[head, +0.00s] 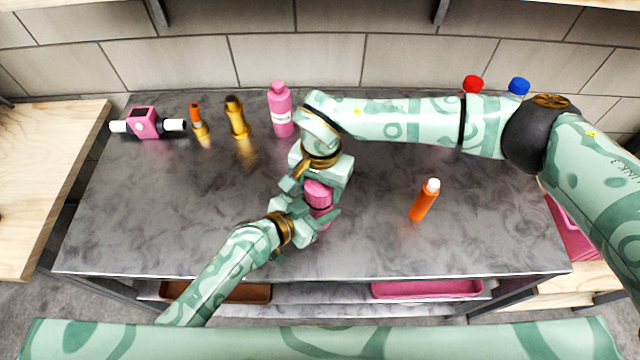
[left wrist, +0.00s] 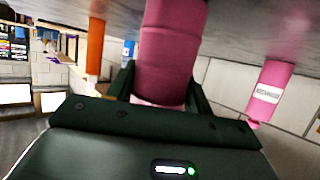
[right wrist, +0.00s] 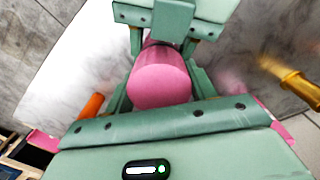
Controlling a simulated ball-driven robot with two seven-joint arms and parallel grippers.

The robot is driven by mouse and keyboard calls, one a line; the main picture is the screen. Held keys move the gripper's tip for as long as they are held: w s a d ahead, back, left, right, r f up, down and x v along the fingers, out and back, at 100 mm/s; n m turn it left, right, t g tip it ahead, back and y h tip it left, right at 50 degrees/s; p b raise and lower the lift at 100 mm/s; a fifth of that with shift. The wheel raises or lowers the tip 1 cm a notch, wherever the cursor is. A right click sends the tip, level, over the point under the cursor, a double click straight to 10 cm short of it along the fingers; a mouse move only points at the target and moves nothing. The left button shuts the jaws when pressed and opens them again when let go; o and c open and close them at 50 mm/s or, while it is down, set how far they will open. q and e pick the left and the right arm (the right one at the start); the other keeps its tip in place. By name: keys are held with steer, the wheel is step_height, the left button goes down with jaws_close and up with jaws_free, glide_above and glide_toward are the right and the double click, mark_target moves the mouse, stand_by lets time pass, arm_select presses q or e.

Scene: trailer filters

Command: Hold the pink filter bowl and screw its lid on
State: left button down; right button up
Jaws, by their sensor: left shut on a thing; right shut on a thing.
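The pink filter bowl (head: 321,212) stands at the middle of the grey table, partly covered by my grippers. Its pink lid (head: 318,190) is above it, and the two look in line. My left gripper (head: 308,214) comes from the front left and is shut around the bowl. My right gripper (head: 322,178) comes from above and is shut on the lid. In the left wrist view a pink cylinder (left wrist: 170,55) sits between the left fingers. In the right wrist view a round pink top (right wrist: 160,85) sits between the right fingers. Whether the threads are engaged is hidden.
A pink bottle (head: 281,112), a gold fitting (head: 237,118) and an orange-topped gold piece (head: 199,122) stand behind left. A pink filter head (head: 144,124) lies at the far left. An orange tube with white cap (head: 425,200) is to the right. The front right tabletop is clear.

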steer(key=m, duration=1.1)
steer(key=shift+m, duration=0.3)
steer(key=m, duration=0.3)
steer(key=o, duration=1.1)
steer(key=shift+r, duration=2.2)
steer(key=shift+c, duration=0.5)
